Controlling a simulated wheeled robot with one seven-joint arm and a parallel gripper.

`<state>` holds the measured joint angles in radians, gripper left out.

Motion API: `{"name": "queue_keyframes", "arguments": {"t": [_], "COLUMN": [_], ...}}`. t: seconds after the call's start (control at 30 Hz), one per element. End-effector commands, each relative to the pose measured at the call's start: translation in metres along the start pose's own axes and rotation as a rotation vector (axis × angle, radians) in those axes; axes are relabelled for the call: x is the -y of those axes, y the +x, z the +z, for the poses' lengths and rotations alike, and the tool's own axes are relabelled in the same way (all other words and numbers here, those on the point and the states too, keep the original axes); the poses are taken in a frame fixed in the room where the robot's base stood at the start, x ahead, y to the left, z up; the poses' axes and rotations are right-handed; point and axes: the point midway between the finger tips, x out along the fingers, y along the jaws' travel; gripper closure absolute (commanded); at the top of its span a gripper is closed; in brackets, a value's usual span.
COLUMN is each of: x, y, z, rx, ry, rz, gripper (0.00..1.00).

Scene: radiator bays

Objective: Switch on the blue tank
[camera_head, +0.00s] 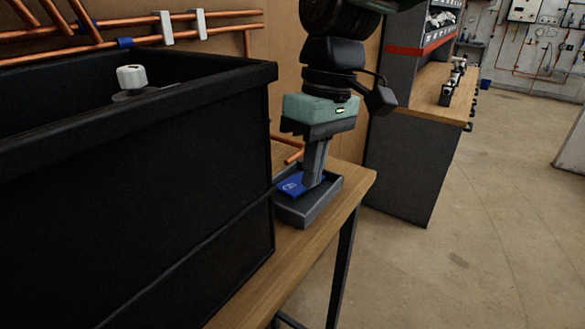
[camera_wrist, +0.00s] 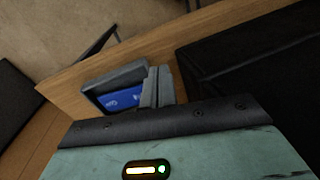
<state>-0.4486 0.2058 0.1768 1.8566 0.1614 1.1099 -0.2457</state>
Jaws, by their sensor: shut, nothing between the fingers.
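My gripper (camera_head: 313,184) is shut and points down over a small grey tray (camera_head: 309,212) on the wooden bench. Inside the tray lies a flat blue card-like piece (camera_head: 289,187) with a pale mark. The fingertips look to be at or just above this piece, and I cannot tell if they touch it. The wrist view shows the shut fingers (camera_wrist: 157,82) beside the tray (camera_wrist: 117,77) and the blue piece (camera_wrist: 122,99). No tank that is clearly blue shows. A white knob (camera_head: 131,77) stands within a large black open-topped box (camera_head: 140,190) at the left.
Copper pipes (camera_head: 225,30) with blue collars and white clips run along the back wall. The black box stands close left of the tray. The wooden bench (camera_head: 350,180) ends just right of the tray. A grey cabinet (camera_head: 405,160) stands beyond, with open floor at right.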

Motion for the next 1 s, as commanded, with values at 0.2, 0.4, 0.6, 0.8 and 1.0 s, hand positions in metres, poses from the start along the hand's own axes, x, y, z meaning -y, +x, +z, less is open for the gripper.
{"name": "queue_keyframes", "arguments": {"t": [0.2,0.4,0.6,0.8,1.0], "x": [-0.007,-0.018,-0.034,-0.048,-0.052], "y": [-0.012,-0.028,-0.052,-0.072,-0.077], "z": [-0.015,-0.036,-0.063,-0.083,-0.088], "rx": [0.002,0.007,0.016,0.028,0.032], "ry": [-0.013,-0.033,-0.068,-0.101,-0.112], "rz": [-0.008,-0.018,-0.026,-0.028,-0.028], "gripper": [1.00,1.00,1.00,1.00,1.00]}}
